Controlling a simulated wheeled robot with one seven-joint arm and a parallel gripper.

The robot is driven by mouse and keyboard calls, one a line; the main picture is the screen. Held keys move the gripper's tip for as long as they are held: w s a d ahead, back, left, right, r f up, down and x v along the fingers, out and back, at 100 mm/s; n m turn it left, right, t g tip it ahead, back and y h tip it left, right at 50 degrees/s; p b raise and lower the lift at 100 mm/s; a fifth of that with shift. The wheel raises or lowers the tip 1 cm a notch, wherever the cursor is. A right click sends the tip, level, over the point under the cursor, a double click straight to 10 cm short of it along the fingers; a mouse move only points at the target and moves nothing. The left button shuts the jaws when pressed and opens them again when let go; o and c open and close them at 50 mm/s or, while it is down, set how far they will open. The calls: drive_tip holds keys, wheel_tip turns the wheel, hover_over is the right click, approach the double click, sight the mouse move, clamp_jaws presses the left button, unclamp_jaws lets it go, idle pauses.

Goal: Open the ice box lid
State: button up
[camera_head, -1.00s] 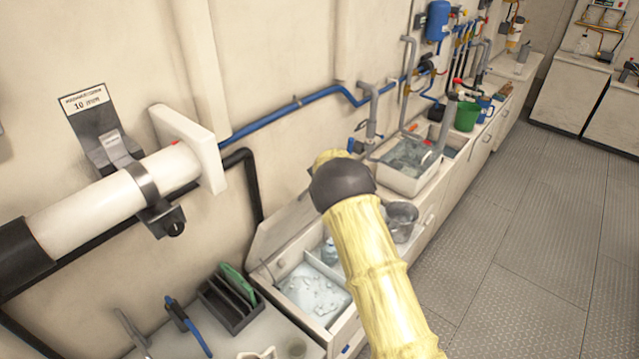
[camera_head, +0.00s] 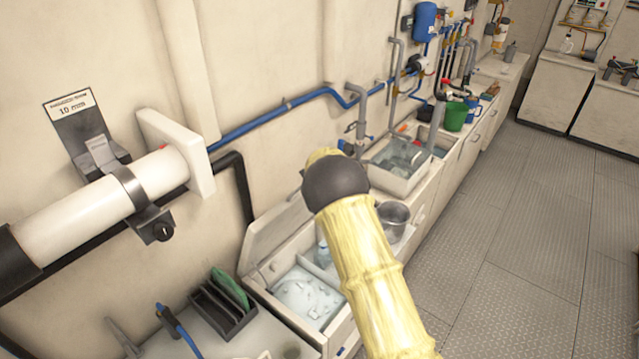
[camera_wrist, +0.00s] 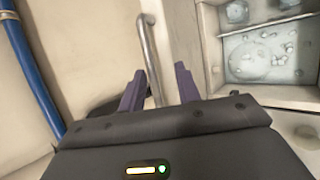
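The ice box (camera_head: 340,330) is built into the counter, with pale ice and water visible inside. Its lid (camera_head: 272,232) is raised, leaning back towards the wall along the box's rear side. A grey metal bar handle (camera_wrist: 150,50) runs down between the two purple fingers of my gripper (camera_wrist: 159,88). The fingers are apart, with gaps beside the bar. My gripper is hidden behind my yellow arm in the head view.
A white pipe (camera_head: 100,205) with a black clamp juts along the wall at left. A black rack (camera_head: 222,308) stands beside the box. A metal pot (camera_head: 394,218) and a sink (camera_head: 398,180) lie beyond it. The floor at right is clear.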

drive_tip(key=b+v, duration=0.2)
drive_tip(key=v, duration=1.3)
drive_tip(key=shift+s+a+r+b, duration=0.2)
drive_tip(key=shift+s+r+b, duration=0.1)
drive_tip(key=shift+s, duration=0.1)
drive_tip(key=c, duration=0.3)
drive_tip(key=shift+s+d, duration=0.15)
drive_tip(key=shift+d, duration=0.25)
drive_tip(key=c, duration=0.4)
drive_tip(key=s+d+m, duration=0.1)
drive_tip(key=m, duration=0.1)
drive_tip(key=s+d+m+h, duration=0.1)
drive_tip(key=d+m, duration=0.1)
drive_tip(key=s+d+m+b, duration=0.1)
drive_tip(key=d+m, duration=0.1)
drive_tip(key=shift+d+f+h, duration=0.25)
drive_tip(key=shift+h, duration=0.05)
clamp_jaws()
drive_tip(key=s+d+f+m+g+b, duration=0.1)
drive_tip(key=s+d+f+m+g, duration=0.1)
drive_tip(key=s+m, duration=0.5)
drive_tip(key=s+d+f+m+g+h+b, duration=0.1)
drive_tip(key=s+m, duration=0.5)
drive_tip(key=s, duration=0.6)
drive_tip(key=s+d+f+m+g, duration=0.3)
drive_tip(key=s+d+f+m, duration=0.2)
drive_tip(key=s+m, duration=0.2)
drive_tip(key=shift+s+d+m+h+b, duration=0.3)
drive_tip(key=shift+s+b, duration=0.1)
drive_tip(key=shift+s, duration=0.8)
